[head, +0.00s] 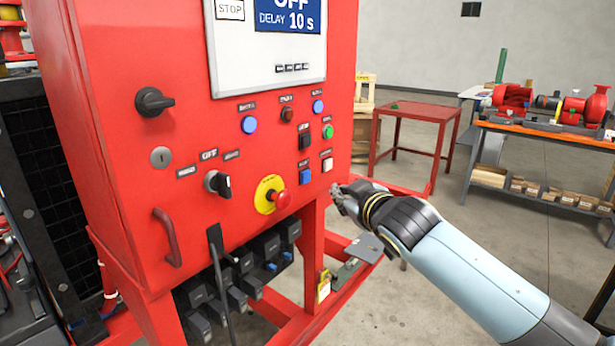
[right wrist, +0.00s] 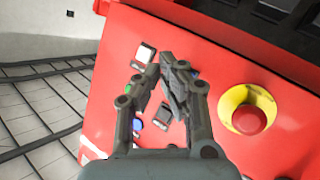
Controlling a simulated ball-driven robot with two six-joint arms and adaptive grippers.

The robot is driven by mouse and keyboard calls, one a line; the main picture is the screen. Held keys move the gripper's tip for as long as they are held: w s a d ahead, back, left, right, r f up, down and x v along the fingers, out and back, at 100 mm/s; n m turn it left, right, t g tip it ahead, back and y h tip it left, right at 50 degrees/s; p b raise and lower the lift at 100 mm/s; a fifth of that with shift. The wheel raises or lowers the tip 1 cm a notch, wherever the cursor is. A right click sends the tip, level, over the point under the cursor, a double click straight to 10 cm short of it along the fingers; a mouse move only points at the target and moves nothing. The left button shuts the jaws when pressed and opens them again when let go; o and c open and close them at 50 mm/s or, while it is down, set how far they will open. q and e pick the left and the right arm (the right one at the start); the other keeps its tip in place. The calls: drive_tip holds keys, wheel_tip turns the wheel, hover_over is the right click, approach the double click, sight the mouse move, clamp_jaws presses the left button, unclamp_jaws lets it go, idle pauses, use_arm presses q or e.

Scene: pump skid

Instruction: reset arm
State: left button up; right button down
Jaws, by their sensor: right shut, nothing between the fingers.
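My right gripper (head: 343,197) is in front of the lower right edge of the red control cabinet (head: 110,120). It is to the right of the red emergency stop button (head: 282,200) on its yellow disc. In the right wrist view, the gripper (right wrist: 160,74) points at the red panel. Its fingers are shut with nothing between them. The emergency stop (right wrist: 248,120) is to their right there, and small switches lie behind the fingers. My right arm reaches in from the lower right. My left gripper is not in view.
The panel carries a black rotary selector (head: 218,184), a black knob (head: 154,102), a blue button (head: 249,125) and a display (head: 270,40). A red handle (head: 168,238) projects at lower left. A red table (head: 420,110) and an orange-topped bench (head: 545,128) stand behind, with open floor between.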

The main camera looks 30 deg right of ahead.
drive_tip(key=shift+f, duration=0.1)
idle(0.5)
drive_tip(key=s+f+g+b, duration=0.2)
drive_tip(key=s+f+b, duration=0.3)
drive_tip(key=f, duration=0.9)
drive_tip(key=s+a+f+m+g+b, duration=0.1)
drive_tip(key=s+f+g+b, duration=0.2)
drive_tip(key=s+f, duration=0.8)
drive_tip(key=s+f+g+b, duration=0.15)
drive_tip(key=f+b, duration=0.35)
drive_tip(key=f, duration=1.3)
drive_tip(key=s+a+f+g+y+b, duration=0.25)
drive_tip(key=s+f+g+b, duration=0.25)
drive_tip(key=s+f, duration=1.45)
drive_tip(key=s+a+f+g, duration=0.1)
drive_tip(key=s+f, duration=0.2)
drive_tip(key=s, duration=0.5)
drive_tip(key=s+a+f+m+g, duration=0.1)
drive_tip(key=s+f, duration=0.1)
drive_tip(key=s, duration=0.6)
drive_tip(key=shift+s+a+f+b, duration=0.2)
drive_tip(key=shift+s+f+b, duration=0.05)
drive_tip(key=shift+f+b, duration=0.15)
drive_tip(key=shift+g, duration=0.25)
